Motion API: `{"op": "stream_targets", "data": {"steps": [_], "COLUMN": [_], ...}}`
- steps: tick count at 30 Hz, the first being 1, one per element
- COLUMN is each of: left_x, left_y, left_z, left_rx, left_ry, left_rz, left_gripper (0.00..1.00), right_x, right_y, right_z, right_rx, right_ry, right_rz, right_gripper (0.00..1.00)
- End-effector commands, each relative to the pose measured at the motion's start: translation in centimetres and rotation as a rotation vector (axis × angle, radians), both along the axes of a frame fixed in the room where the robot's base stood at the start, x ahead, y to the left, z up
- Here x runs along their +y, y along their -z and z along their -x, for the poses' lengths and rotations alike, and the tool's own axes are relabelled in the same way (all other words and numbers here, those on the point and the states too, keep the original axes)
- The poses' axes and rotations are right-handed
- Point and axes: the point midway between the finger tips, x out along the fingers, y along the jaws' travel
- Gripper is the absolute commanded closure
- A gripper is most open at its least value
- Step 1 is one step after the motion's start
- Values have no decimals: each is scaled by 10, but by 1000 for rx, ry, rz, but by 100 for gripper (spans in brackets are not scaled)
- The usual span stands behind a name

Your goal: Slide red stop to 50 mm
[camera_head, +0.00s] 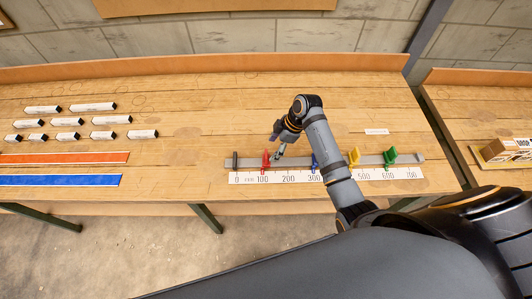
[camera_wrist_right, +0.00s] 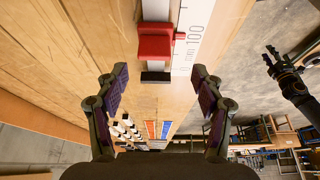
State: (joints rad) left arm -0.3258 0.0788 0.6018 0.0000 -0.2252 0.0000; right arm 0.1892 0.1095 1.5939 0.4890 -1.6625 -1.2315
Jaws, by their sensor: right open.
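The red stop (camera_head: 265,162) sits on the grey rail (camera_head: 225,163) near the 100 mark of the white scale (camera_head: 290,177). In the right wrist view the red stop (camera_wrist_right: 155,43) is ahead of my right gripper (camera_wrist_right: 158,82), with its small red side piece over the scale by the 100. My right gripper is open and empty, its fingers spread apart and short of the stop. In the head view my right gripper (camera_head: 279,150) is close to the red stop's right side. My left gripper (camera_wrist_right: 268,56) shows small and dark at the right of the wrist view.
A black block (camera_head: 235,160) stands at the rail's zero end. A blue stop (camera_head: 314,163), yellow stop (camera_head: 354,157) and green stop (camera_head: 390,157) sit farther right. Several labelled bars (camera_head: 66,122) and an orange strip (camera_head: 64,158) lie left; the table between is clear.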

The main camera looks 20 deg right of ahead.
Motion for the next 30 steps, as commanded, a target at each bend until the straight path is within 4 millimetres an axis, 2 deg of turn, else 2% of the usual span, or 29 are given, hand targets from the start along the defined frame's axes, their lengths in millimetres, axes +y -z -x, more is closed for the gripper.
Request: {"op": "stream_targets", "data": {"steps": [2, 4, 9, 11, 14, 21, 25, 30], "left_x": [0, 0, 0, -1, 0, 0, 0, 0], "left_y": [-7, -9, -16, -17, -17, -13, -13, -14], "left_z": [2, -7, -48, -55, -53, -22, -20, -28], "left_rx": [1, -12, -75, -84, -80, -34, -31, -43], "left_ry": [0, 1, 3, 3, 3, 1, 1, 2], "left_rz": [0, 0, 1, 0, 0, 0, 0, -1], "left_gripper": [60, 60, 60, 60, 60, 60, 60, 60], "right_x": [8, 13, 22, 24, 26, 26, 26, 26], "right_y": [14, 28, 55, 60, 65, 66, 66, 66], "right_z": [-1, -3, -6, -7, -8, -8, -8, -8], "right_rx": [4, 3, 2, 1, -1, -2, -1, -1], "right_ry": [1, 1, 1, 2, 0, 1, 2, 2], "right_rz": [-2, -2, 0, 1, 1, 1, 1, 1], "right_gripper": [32, 32, 32, 32, 32, 32, 50, 73]}}
